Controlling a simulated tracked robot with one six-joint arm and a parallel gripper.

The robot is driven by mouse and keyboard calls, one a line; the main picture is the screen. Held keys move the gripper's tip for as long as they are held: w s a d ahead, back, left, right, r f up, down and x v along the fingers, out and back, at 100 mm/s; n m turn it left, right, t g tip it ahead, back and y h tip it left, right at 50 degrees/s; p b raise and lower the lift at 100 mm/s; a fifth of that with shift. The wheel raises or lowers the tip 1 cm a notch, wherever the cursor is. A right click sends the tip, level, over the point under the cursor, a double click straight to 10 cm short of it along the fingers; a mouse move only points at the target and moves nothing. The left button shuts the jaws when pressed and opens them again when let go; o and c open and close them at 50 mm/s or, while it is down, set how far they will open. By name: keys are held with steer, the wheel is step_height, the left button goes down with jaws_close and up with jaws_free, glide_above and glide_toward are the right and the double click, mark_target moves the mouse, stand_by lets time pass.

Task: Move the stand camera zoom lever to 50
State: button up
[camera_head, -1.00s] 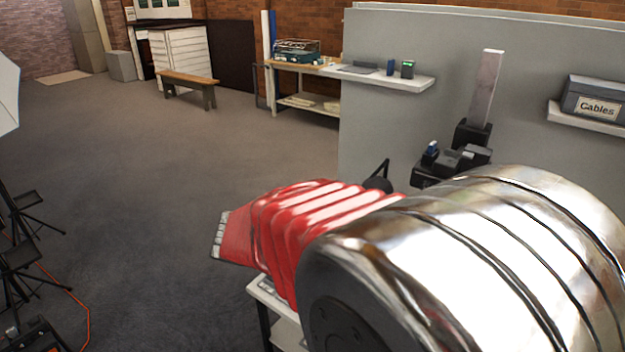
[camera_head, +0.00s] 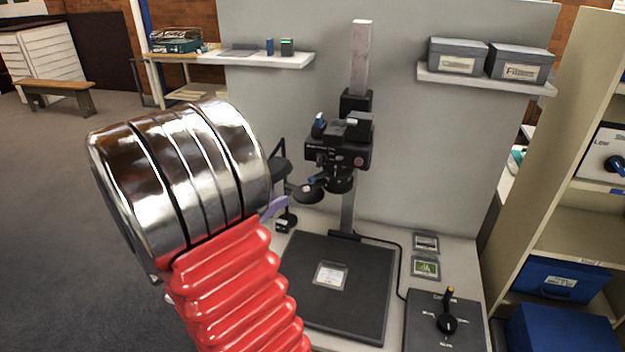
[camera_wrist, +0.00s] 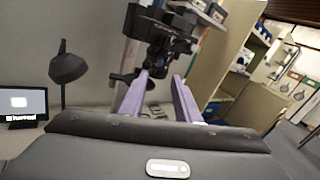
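The stand camera (camera_head: 340,150) is a black unit on an upright column above a dark baseboard (camera_head: 350,315). It also shows tilted in the wrist view (camera_wrist: 160,35), beyond my fingers. A black control box (camera_head: 425,335) on the table at lower right has a dial with a yellow-tipped black lever (camera_head: 447,312). Its labels are too small to read, and I cannot tell whether it is the zoom lever. My gripper (camera_wrist: 160,76) has two purple fingers, apart and empty. In the head view only a purple finger tip shows, left of the baseboard; my arm hides the rest.
A card (camera_head: 331,275) lies on the baseboard. Two small framed items (camera_head: 426,267) lie right of it. Grey boxes (camera_head: 458,56) stand on a wall shelf. A shelving unit (camera_head: 560,235) with blue boxes closes off the right. A dark lamp (camera_wrist: 68,68) stands left in the wrist view.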

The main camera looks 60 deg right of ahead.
mark_target(310, 181)
steer(key=shift+d, duration=0.1)
steer(key=x, duration=1.3)
steer(key=shift+s+d, duration=0.25)
steer(key=shift+d, duration=0.05)
jaws_close()
steer(key=shift+a, duration=0.1)
stand_by(0.4)
